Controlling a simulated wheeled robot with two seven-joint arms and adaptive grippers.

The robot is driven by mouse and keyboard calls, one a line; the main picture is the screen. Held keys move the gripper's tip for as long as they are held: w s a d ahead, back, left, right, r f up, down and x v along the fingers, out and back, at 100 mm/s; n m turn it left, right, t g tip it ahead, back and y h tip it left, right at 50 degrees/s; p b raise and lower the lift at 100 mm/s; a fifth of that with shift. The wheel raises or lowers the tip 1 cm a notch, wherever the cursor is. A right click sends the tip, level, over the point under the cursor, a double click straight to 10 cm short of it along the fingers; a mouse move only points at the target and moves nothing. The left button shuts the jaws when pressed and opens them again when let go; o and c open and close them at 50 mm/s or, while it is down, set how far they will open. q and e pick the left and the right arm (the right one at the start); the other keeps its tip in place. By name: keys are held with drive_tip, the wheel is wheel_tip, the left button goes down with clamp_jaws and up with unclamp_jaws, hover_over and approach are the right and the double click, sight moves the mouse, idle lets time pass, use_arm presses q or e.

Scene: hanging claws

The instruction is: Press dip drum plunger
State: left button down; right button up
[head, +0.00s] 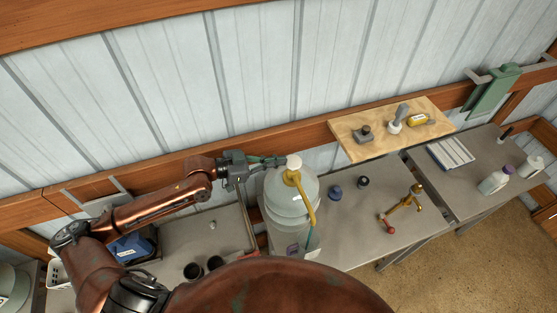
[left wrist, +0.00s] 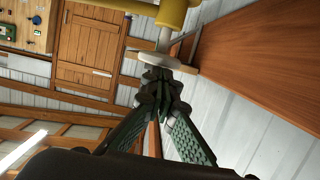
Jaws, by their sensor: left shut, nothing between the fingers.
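The dip drum (head: 288,197) is a pale, rounded container on the grey bench in the head view. A yellow pump (head: 306,200) with a curved spout rises from its top. The pump's white plunger cap (head: 294,161) sits at the top; in the left wrist view it is a pale disc (left wrist: 165,61) beside a yellow pipe (left wrist: 171,12). My left gripper (head: 281,160) is shut and empty, its fingertips (left wrist: 160,76) right at the cap from the left. I cannot tell whether they touch it. My right gripper is not in view.
A brass pipe fitting with a red handle (head: 404,207) and small dark blue (head: 335,192) and black (head: 363,182) items lie right of the drum. Black cups (head: 193,271) stand at the front left.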

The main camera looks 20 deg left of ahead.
use_arm(q)
wheel_tip(320, 180, down, 4)
drive_tip(key=shift+r+b, duration=0.1)
drive_tip(key=shift+b, duration=1.05)
drive_tip(key=shift+s, duration=0.1)
wheel_tip(320, 180, up, 5)
drive_tip(key=p, duration=0.4)
drive_tip(key=b+v, duration=0.5)
drive_tip(key=v, duration=0.4)
drive_tip(key=shift+s+a+b, duration=0.2)
drive_tip(key=shift+a+b, duration=0.15)
drive_tip(key=shift+f, duration=0.2)
